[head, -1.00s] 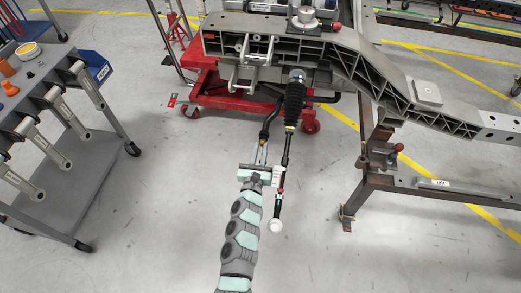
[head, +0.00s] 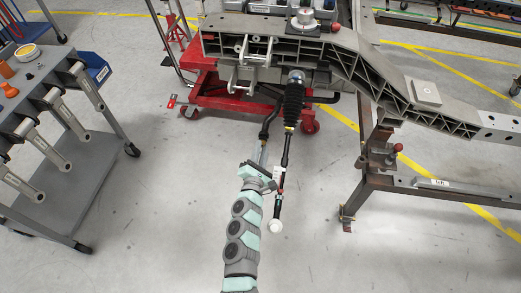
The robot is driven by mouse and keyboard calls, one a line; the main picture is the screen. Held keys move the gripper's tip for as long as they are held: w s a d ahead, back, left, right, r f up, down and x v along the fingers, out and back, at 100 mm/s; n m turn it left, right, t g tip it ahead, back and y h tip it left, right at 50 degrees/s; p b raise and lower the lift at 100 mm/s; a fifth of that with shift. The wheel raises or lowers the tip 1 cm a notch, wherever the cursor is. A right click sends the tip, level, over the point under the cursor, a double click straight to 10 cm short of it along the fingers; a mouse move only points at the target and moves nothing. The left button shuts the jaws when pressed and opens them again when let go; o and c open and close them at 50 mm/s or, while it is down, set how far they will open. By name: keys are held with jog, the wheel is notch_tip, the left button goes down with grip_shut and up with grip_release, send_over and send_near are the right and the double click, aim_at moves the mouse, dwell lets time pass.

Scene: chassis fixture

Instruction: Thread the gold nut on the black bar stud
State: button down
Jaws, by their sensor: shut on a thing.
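The black bar (head: 269,126) curves down from under the chassis, its lower end pointing toward the camera. My gripper (head: 264,142) is right at that lower end, its fingers reaching up to it and seen nearly edge-on. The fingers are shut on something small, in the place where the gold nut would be. The nut and the bar's stud are too small and too covered by the fingers to make out, so I cannot tell how they sit together.
A rod with a black bellows (head: 293,103) hangs close to the right of my gripper and ends in a white knob (head: 275,226). The grey chassis beam (head: 345,62) and red jack (head: 225,92) are above. A grey cart (head: 75,175) stands left; the floor between is clear.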

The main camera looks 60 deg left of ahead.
jog(key=c, duration=1.2)
grip_release()
jog(key=shift+s+d+f, duration=0.1)
jog(key=shift+f, duration=0.5)
jog(key=shift+c, duration=0.2)
jog(key=shift+s+d, duration=0.1)
jog(key=shift+d, duration=0.1)
jog(key=n, duration=0.4)
jog(key=d+r+n, duration=0.1)
jog(key=n, duration=0.1)
jog(key=shift+s+d+n, duration=0.1)
jog(key=shift+s+n, duration=0.1)
jog(key=shift+n, duration=0.2)
jog(key=n, duration=0.5)
jog(key=shift+r+n, duration=0.2)
jog(key=shift+n, duration=0.1)
jog(key=shift+s+n, duration=0.1)
jog(key=shift+n, duration=0.6)
